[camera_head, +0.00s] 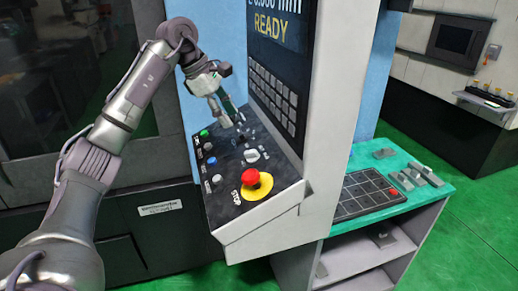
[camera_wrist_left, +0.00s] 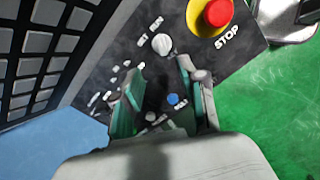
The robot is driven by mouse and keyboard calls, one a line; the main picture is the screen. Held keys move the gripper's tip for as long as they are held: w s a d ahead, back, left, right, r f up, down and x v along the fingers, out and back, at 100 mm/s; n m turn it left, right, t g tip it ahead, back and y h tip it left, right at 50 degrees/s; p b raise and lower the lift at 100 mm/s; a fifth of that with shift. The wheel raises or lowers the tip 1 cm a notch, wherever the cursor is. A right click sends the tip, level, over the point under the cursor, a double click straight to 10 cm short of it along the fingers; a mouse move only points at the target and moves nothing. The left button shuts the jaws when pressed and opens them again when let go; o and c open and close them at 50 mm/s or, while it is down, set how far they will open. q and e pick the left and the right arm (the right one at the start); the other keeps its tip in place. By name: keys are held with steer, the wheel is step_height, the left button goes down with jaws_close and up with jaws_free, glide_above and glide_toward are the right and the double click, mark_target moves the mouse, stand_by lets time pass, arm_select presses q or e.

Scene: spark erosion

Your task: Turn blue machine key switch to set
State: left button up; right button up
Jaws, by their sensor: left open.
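The blue machine has a sloped black control panel (camera_head: 226,192) below a grey screen housing. A pale knob (camera_head: 251,155) sits on the panel; in the left wrist view a pale round knob (camera_wrist_left: 162,44) has small lettering beside it. The right gripper is not seen.
A red stop button (camera_head: 250,177) on a yellow disc sits at the panel's near end. A blue button (camera_head: 212,161) and a green button (camera_head: 204,133) are along the left edge. The keypad wall (camera_head: 272,96) rises close beside the gripper. A green-topped table (camera_head: 432,190) stands right.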

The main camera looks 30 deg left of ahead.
mark_target(249, 152)
arm_select(q)
steer(key=p+x, duration=0.1)
steer(key=x, duration=0.5)
steer(key=p+x, duration=0.2)
steer(key=x, duration=0.4)
steer(key=shift+s+a+f, duration=0.1)
steer(key=shift+a+f, duration=0.05)
steer(key=shift+a, duration=0.05)
steer(key=shift+d+f+p, duration=0.15)
steer(key=shift+f+p, duration=0.15)
steer(key=shift+f, duration=0.3)
steer(key=c, duration=0.7)
jaws_close()
